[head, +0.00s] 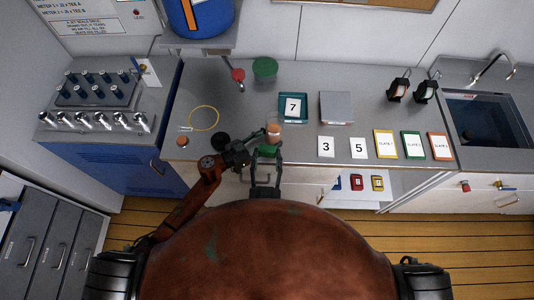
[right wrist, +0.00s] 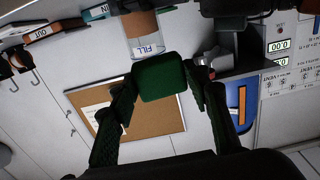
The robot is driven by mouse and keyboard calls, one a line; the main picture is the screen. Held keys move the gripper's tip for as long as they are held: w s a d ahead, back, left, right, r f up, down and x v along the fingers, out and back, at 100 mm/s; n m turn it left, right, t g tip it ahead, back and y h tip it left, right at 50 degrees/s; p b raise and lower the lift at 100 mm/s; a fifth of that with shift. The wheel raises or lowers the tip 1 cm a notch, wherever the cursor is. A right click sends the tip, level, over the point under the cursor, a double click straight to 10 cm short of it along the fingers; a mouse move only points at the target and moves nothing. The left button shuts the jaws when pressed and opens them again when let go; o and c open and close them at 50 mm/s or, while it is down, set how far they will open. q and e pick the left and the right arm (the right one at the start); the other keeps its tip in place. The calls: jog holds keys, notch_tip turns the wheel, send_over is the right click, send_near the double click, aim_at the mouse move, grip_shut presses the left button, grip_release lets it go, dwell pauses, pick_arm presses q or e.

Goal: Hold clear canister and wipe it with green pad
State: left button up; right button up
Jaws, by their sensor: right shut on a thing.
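The clear canister (head: 274,128) with brown contents is near the counter's front edge in the head view. It also shows at the top of the right wrist view (right wrist: 143,33), with a FILL label. My left gripper (head: 260,133) reaches in from the left and its fingers close on the canister, though the contact is small and partly hidden. The green pad (head: 267,151) is just in front of the canister. My right gripper (head: 266,160) is shut on the pad. In the right wrist view the pad (right wrist: 160,78) sits between both fingers, close to the canister; I cannot tell if they touch.
A teal tray (head: 281,112) with a 7 card and a grey plate (head: 337,107) lie behind. Number cards and coloured slates (head: 413,145) line the right front. A sink (head: 488,118) is far right.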

jog(key=shift+s, duration=1.3)
jog(key=shift+s+a, duration=0.1)
jog(key=shift+s, duration=0.3)
jog(key=shift+w+f+m, duration=0.2)
jog(key=shift+f+m, duration=0.1)
jog(key=shift+f, duration=0.5)
jog(key=m, duration=0.1)
jog(key=r+m, duration=0.1)
jog(key=shift+w+m+y, duration=0.2)
jog(key=shift+m+y, duration=0.1)
jog(key=shift+m, duration=0.1)
jog(key=m, duration=0.3)
jog(key=r+m, duration=0.1)
jog(key=shift+w+d+m+t+y, duration=0.3)
jog(key=shift+w+d, duration=0.05)
jog(key=w, duration=0.6)
